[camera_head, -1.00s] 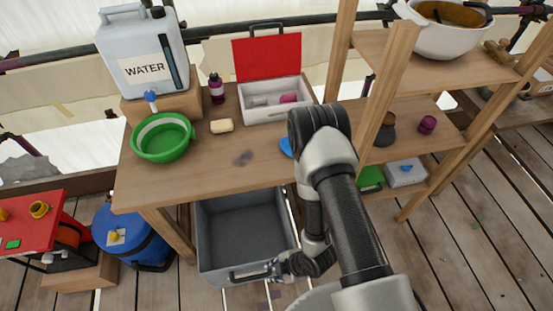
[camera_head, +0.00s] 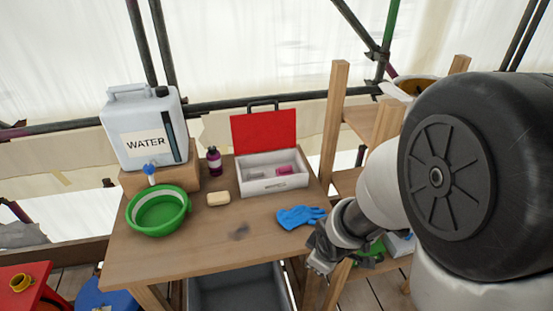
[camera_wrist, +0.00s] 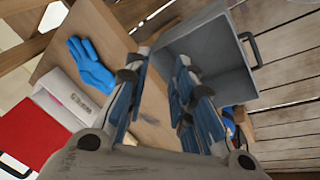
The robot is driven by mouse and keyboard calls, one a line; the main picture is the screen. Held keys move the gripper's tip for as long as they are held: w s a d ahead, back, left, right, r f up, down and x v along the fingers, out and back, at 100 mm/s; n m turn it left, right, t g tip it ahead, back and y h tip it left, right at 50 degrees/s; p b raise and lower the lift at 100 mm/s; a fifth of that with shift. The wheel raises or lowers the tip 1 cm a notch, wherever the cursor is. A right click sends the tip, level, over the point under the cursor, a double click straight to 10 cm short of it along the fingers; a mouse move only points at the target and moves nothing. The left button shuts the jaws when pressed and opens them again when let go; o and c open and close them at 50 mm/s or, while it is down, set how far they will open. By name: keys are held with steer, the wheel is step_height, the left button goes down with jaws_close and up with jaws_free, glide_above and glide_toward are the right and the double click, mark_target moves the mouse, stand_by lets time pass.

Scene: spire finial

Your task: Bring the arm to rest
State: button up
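My gripper (camera_head: 322,256) is at the front right of the wooden table in the head view, partly beyond its edge. My arm is folded and fills the right side of that view. In the wrist view my gripper (camera_wrist: 165,88) has its two blue-padded fingers spread apart, with nothing between them. Below the table is a grey open drawer (camera_head: 203,292), cut off by the frame in the head view. The drawer also shows beyond the fingers in the wrist view (camera_wrist: 210,42), with its dark handle (camera_wrist: 251,50), apart from the gripper.
On the table (camera_head: 165,255) are a green basin (camera_head: 160,212), soap (camera_head: 218,198), a purple bottle (camera_head: 214,161), an open red-lidded box (camera_head: 272,184) and a blue glove (camera_head: 300,216) near my gripper. A water canister (camera_head: 146,130) stands behind. Wooden shelving (camera_head: 334,120) stands right.

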steer(key=s+d+r+m, duration=0.2)
steer(key=s+r+m, duration=0.1)
steer(key=r, duration=0.4)
steer(key=s+d+r+m, duration=0.2)
steer(key=s+r+m, duration=0.1)
steer(key=r, duration=0.4)
steer(key=s+r+m, duration=0.5)
steer(key=s+r, duration=0.1)
steer(key=s, duration=0.5)
steer(key=shift+a+r+t, duration=0.3)
steer(key=shift+a, duration=0.1)
